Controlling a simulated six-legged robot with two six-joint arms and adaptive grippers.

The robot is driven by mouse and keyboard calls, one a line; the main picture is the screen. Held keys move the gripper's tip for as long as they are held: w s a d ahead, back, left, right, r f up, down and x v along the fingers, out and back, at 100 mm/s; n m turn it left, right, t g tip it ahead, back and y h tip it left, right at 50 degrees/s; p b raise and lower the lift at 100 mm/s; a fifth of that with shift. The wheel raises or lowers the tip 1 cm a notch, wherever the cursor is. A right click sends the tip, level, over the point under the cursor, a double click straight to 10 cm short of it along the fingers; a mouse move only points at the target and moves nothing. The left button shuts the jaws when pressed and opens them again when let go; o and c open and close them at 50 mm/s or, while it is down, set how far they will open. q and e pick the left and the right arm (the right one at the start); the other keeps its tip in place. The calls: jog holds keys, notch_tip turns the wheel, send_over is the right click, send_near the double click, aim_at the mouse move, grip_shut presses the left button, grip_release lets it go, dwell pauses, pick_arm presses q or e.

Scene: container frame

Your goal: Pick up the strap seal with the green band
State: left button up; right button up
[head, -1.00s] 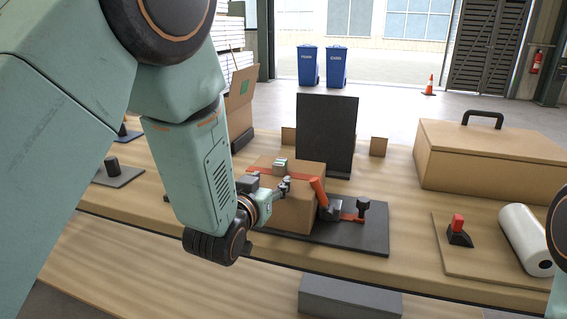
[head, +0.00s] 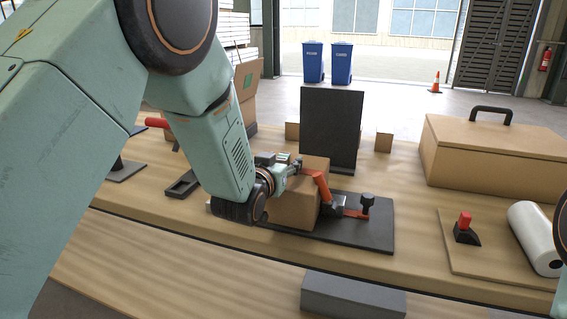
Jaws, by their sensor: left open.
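I cannot make out a strap seal with a green band in the head view. My left gripper (head: 297,164) is open above the top of a small cardboard box (head: 296,208), near its far side. My wrist and the gripper hide much of the box top. An orange-red strap tool handle (head: 319,186) stands at the box's right side, just right of the gripper. Whether the fingers touch anything is too small to tell. My right gripper is out of view; only a bit of that arm shows at the right edge.
The box sits on a dark base plate (head: 370,234) with a black knob (head: 367,203). A dark upright panel (head: 332,125) stands behind. At right are a lidded case (head: 490,155), a red-handled tool (head: 465,228) and a white roll (head: 533,236).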

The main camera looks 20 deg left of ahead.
pick_arm(q)
jog(key=shift+w+a+f, duration=0.15)
jog(key=shift+w+f, duration=0.1)
jog(key=shift+w, duration=0.5)
jog(key=shift+s+r, duration=0.2)
jog(key=shift+s, duration=0.05)
jog(key=shift+c, duration=1.4)
jog(key=shift+w+f, duration=0.15)
jog(key=c, duration=0.4)
grip_shut()
